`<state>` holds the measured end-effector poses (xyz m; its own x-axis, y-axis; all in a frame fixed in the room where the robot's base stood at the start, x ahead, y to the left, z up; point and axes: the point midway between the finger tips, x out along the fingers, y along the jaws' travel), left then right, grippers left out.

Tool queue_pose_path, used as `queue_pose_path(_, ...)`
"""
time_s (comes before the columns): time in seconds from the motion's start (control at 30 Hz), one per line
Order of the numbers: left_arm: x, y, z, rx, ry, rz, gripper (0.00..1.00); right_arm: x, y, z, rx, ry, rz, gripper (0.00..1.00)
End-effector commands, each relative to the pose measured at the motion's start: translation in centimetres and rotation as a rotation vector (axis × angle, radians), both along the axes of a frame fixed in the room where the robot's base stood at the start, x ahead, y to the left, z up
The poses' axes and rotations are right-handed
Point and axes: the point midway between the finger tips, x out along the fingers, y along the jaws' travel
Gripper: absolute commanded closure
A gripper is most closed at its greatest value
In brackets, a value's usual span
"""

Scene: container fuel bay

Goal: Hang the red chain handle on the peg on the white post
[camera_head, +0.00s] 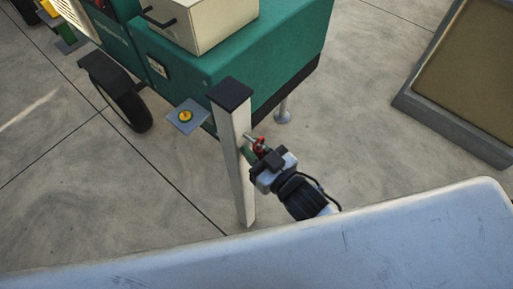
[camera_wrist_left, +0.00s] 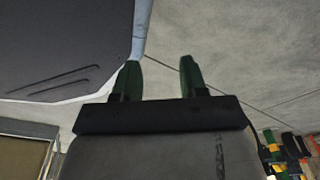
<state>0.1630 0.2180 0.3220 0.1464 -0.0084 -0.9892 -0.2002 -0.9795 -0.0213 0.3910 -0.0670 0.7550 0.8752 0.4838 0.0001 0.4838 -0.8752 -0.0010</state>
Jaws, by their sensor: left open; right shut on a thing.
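The white post (camera_head: 236,165) with a black cap stands in the middle of the head view. A small pale peg (camera_head: 248,137) sticks out of its right side near the top. The red chain handle (camera_head: 260,145) is small and close to the peg. My right gripper (camera_head: 257,151) is shut on it, just right of the post. Whether the handle touches the peg or is around it is too small to tell. No chain can be made out. My left gripper (camera_wrist_left: 158,72) shows in the left wrist view, open and empty.
A green machine (camera_head: 240,65) with a beige box (camera_head: 205,22) on it stands behind the post. A grey plate with a yellow button (camera_head: 186,116) is left of the post. A framed tan panel (camera_head: 465,75) is at right. Concrete floor (camera_head: 350,130) lies clear between.

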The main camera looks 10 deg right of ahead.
Motion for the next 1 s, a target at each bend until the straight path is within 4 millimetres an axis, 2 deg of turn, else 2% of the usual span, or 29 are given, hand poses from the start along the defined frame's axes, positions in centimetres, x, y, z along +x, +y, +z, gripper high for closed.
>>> queue_pose_path(0.3,-0.7,0.1,-0.3,0.002,0.012,-0.001,0.57,0.5,0.3,0.5,0.006,-0.011,0.0,1.0)
queue_pose_path(1.0,0.8,-0.2,0.2,-0.001,-0.005,-0.001,0.57,0.5,0.4,-0.4,0.007,-0.008,0.001,1.0)
